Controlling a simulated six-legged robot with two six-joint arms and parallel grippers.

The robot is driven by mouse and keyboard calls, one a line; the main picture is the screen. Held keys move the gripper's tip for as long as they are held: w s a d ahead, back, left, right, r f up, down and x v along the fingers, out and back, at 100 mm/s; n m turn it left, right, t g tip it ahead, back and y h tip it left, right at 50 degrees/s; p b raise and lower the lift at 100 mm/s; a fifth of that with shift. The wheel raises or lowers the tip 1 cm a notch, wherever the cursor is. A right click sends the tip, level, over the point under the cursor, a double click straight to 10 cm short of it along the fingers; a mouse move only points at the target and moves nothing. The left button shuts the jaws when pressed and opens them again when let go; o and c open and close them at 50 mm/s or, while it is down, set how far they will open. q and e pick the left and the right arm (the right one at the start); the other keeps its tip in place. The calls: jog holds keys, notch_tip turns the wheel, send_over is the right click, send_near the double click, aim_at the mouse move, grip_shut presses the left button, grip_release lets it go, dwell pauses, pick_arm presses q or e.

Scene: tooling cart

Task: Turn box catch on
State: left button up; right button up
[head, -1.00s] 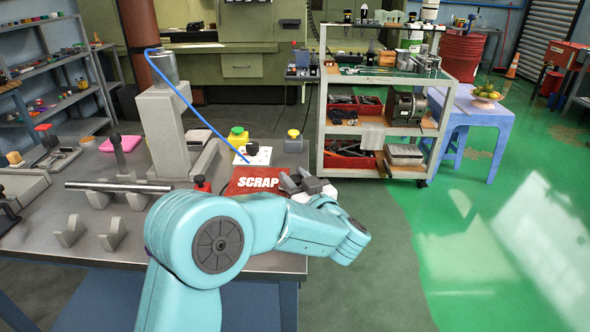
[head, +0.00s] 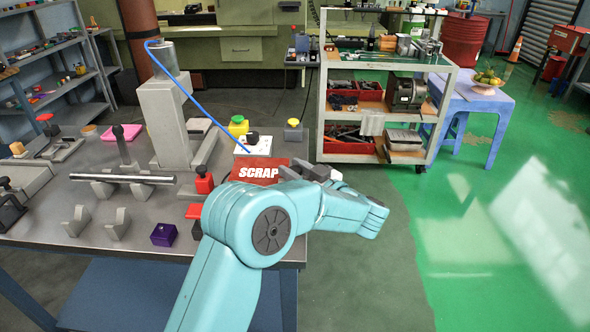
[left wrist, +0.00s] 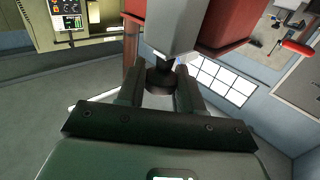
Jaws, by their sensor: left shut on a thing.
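A red box marked SCRAP (head: 259,172) stands at the right end of the grey bench, partly hidden by my left arm. My left gripper (head: 312,172) is at the box's right side, beyond the bench edge. In the left wrist view my left gripper (left wrist: 160,92) is shut on a dark round knob (left wrist: 162,76), which looks like the box catch. The knob sits below a grey block (left wrist: 172,28), with red box surfaces (left wrist: 226,22) on both sides. I cannot tell which way the catch is turned. My right gripper is not in view.
A white plate with a black knob (head: 253,138) and a yellow-topped button (head: 238,126) stand behind the box. A metal bar (head: 122,178), a purple block (head: 163,235) and a grey post (head: 163,122) are on the bench. A tool cart (head: 383,111) stands beyond.

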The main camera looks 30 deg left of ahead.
pick_arm(q)
jog(key=shift+r, duration=0.35)
jog(key=o, duration=1)
jog(key=shift+a, duration=0.1)
jog(key=shift+c, duration=0.2)
jog(key=shift+f, duration=0.1)
jog(key=shift+d+f, duration=0.1)
jog(key=shift+d, duration=0.15)
jog(key=v, duration=1.6)
jog(key=shift+b, duration=0.45)
